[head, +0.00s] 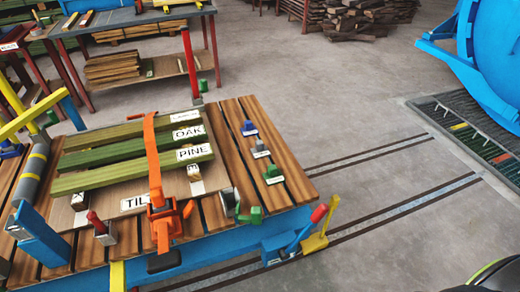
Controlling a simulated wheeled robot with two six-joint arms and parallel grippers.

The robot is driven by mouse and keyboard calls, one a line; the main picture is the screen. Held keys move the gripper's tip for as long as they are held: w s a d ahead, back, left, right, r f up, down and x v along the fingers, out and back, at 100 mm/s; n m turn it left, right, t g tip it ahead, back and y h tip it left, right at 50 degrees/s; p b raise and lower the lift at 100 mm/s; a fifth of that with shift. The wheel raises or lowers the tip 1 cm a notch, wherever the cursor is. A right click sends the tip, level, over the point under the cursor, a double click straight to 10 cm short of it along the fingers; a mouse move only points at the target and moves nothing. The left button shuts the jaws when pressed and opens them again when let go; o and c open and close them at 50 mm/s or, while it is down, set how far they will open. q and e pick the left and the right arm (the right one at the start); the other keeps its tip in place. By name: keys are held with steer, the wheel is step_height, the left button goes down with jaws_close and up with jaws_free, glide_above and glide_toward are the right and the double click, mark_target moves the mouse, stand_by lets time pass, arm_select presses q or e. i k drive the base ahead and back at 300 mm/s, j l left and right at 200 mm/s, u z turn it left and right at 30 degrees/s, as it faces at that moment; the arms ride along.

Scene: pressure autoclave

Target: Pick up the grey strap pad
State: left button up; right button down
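A small grey block-like piece (260,149), which looks like the grey strap pad, sits on the wooden slats at the right side of the blue cart (225,238). It is in line between a similar blue piece (249,128) behind it and a green piece (273,174) in front of it. Each has a pale base or label. Nothing touches the grey piece.
Labelled boards (130,166) lie left of the pads under an orange strap with a ratchet (165,215). Red and yellow handles (316,238) rise at the cart's front right corner. Floor rails (400,208) run right toward a blue vessel (490,50).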

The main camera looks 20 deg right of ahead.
mark_target(260, 151)
steer(key=i+l+z, duration=0.15)
steer(key=l+z, duration=0.35)
steer(key=l, duration=0.15)
steer(key=i+l+z, duration=0.25)
steer(key=l+z, duration=0.2)
steer(key=l, duration=0.15)
steer(key=i+l+z, duration=0.35)
steer(key=l+z, duration=0.15)
steer(key=i+l+z, duration=0.35)
steer(key=z, duration=0.15)
steer(key=i+l+z, duration=0.15)
steer(key=i+z, duration=0.3)
steer(key=i+u, duration=0.8)
steer(key=i+l+u, duration=0.2)
steer(key=i+u, duration=0.2)
steer(key=i+j+u, duration=0.2)
steer(key=i+u, duration=0.95)
steer(key=i+l+u, duration=0.15)
steer(key=i+u, duration=0.45)
steer(key=u, duration=0.2)
steer(key=i+u, duration=0.3)
steer(key=u, duration=0.15)
steer(key=i+l+u, duration=0.1)
steer(key=i+u, duration=0.2)
steer(key=u, duration=0.2)
steer(key=i+l+u, duration=0.2)
steer(key=u, duration=0.25)
